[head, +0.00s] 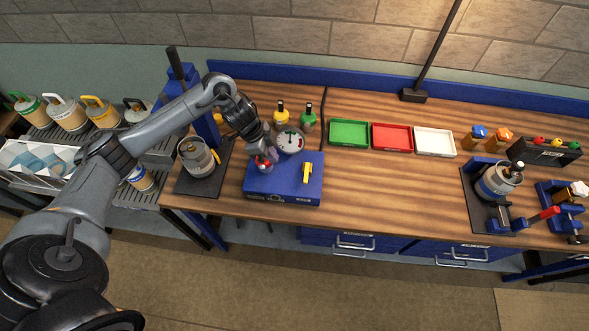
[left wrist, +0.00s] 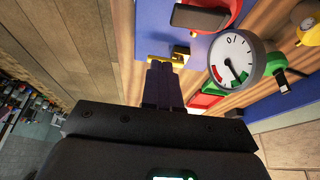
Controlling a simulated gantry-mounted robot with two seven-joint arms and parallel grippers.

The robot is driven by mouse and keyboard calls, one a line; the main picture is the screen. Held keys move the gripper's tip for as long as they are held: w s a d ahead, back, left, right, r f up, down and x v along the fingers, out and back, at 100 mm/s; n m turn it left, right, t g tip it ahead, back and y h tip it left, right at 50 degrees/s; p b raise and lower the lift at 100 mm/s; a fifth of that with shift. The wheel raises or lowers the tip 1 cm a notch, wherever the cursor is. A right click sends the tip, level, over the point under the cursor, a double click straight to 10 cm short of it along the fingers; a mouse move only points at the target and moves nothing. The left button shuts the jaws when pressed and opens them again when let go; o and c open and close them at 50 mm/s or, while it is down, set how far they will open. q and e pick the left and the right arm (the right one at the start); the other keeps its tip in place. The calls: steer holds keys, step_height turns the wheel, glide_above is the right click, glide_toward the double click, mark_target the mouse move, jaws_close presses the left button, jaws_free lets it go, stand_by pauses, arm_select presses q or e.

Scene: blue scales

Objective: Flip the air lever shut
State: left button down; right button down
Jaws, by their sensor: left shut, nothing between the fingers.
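A blue box (head: 283,196) stands near the front edge of the bench, left of the middle. A yellow lever (head: 307,172) is on the right part of its top. It also shows in the left wrist view (left wrist: 164,61), just beyond my fingertips. A red part (head: 264,166) sits on the left of the box, and a round white gauge (head: 290,141) stands at its back. My left gripper (head: 268,156) is over the left part of the box, shut and empty; its fingers also show in the left wrist view (left wrist: 164,84). I cannot tell whether they touch anything.
A yellow-topped valve (head: 282,118) and a green one (head: 308,118) stand behind the gauge. A canister (head: 198,158) stands on a dark plate to the left. Green (head: 349,133), red (head: 392,138) and white (head: 435,142) trays lie to the right. The bench front before them is clear.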

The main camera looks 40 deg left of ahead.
mark_target(306, 173)
arm_select(q)
steer(key=x, duration=0.9)
steer(key=shift+w+p, duration=0.1)
steer(key=shift+p, duration=0.2)
steer(key=d, duration=0.1)
steer(key=w+d+p, duration=0.1)
steer(key=shift+w+d+f, duration=0.25)
steer(key=shift+w+f, duration=0.1)
steer(key=shift+w+d+f, duration=0.1)
steer(key=shift+w+d, duration=0.25)
steer(key=shift+d, duration=0.15)
arm_select(e)
steer(key=shift+w+r, duration=0.1)
steer(key=shift+r, duration=0.85)
arm_select(q)
steer(key=shift+w, duration=0.1)
steer(key=shift+d, duration=0.1)
steer(key=shift+d+n, duration=0.1)
steer(key=shift+n, duration=0.2)
steer(key=shift+p, duration=0.3)
arm_select(e)
steer(key=shift+s+d+r, duration=0.15)
steer(key=shift+s+r, duration=0.05)
steer(key=shift+s, duration=0.7)
